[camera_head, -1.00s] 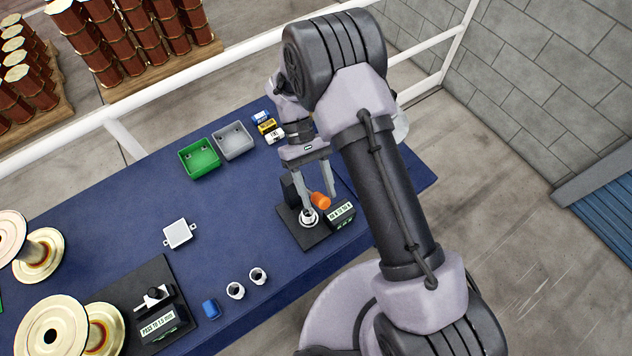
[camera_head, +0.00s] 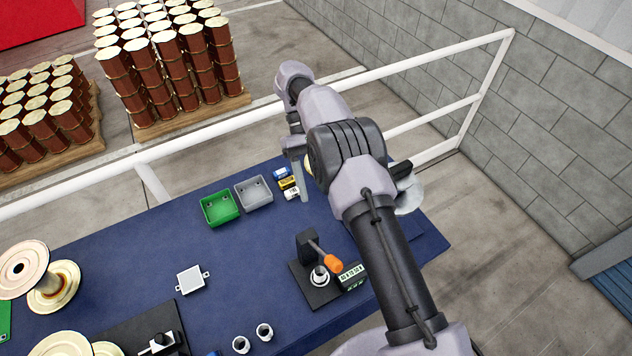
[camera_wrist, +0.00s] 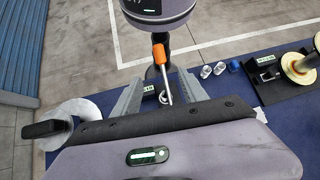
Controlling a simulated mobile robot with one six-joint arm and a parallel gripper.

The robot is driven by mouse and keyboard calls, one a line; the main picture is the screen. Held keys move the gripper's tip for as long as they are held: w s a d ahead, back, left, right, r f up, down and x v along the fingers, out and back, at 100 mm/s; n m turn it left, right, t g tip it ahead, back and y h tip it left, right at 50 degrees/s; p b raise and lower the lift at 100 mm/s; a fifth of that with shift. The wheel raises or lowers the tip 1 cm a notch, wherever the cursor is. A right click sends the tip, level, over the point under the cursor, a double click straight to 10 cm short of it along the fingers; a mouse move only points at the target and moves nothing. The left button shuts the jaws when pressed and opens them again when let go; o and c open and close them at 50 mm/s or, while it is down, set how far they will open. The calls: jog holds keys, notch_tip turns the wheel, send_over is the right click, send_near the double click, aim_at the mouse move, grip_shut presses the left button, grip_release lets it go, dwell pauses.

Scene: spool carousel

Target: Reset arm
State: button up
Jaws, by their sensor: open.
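My arm reaches up and over the back right of the blue table (camera_head: 120,270). My gripper (camera_head: 304,196) points down near the table's back edge; one grey finger shows in the head view, the rest hidden behind my arm. In the wrist view my gripper (camera_wrist: 160,88) shows two grey fingers spread apart with nothing held between them. A black fixture (camera_head: 314,291) with an orange-handled lever (camera_head: 333,263) and a pale ring-shaped part (camera_head: 319,275) stands in front of it, apart from the fingers. The fixture's orange handle also shows in the wrist view (camera_wrist: 160,53).
A green bin (camera_head: 220,209), a grey bin (camera_head: 254,194) and small blue, yellow and white items (camera_head: 287,183) sit left of my gripper. A white square part (camera_head: 190,280) and two white cups (camera_head: 252,338) lie nearer. A white rail (camera_head: 240,120) runs behind the table.

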jog(key=s+d+m+t+y+b, duration=0.1)
jog(key=s+d+m+t+b, duration=0.15)
jog(key=d+b, duration=0.6)
jog(key=s+d+m+t+y+b, duration=0.1)
jog(key=s+d+t+y+b, duration=0.2)
jog(key=b, duration=1)
jog(key=s+d+f+m+t+y+b, duration=0.1)
jog(key=s+f+m+t+b, duration=0.6)
jog(key=s+f+b, duration=0.8)
notch_tip(320, 180, down, 2)
jog(key=shift+d+f+t+y+b, duration=0.1)
jog(key=shift+d+t+y+b, duration=0.2)
jog(key=shift+d+t+b, duration=0.5)
